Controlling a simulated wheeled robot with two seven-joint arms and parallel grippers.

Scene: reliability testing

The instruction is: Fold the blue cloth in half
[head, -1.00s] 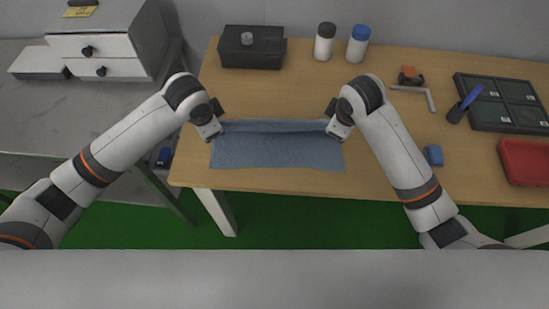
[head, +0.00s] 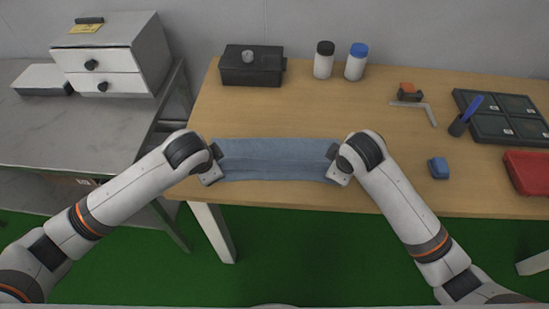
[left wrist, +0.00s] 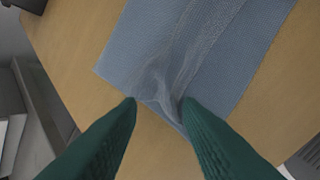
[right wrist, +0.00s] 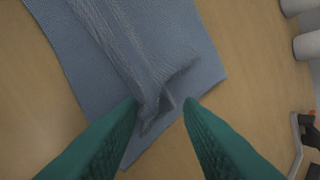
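The blue cloth (head: 275,150) lies on the wooden table near its front edge, a wide strip with a folded band running along it. My left gripper (head: 214,172) is at its left end and my right gripper (head: 337,171) at its right end. In the left wrist view, the green fingers (left wrist: 160,103) stand apart with puckered cloth (left wrist: 222,60) between and just ahead of them. In the right wrist view, the fingers (right wrist: 162,103) are also apart, around a small crumpled cloth corner (right wrist: 165,90). Finger contact with the cloth is unclear.
On the wooden table (head: 300,110) stand a black box (head: 250,68), two bottles (head: 324,60), a blue block (head: 438,168), a dark tray (head: 505,120) and a red bin (head: 527,172). A grey bench with white drawers (head: 105,70) is at left. Table behind the cloth is clear.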

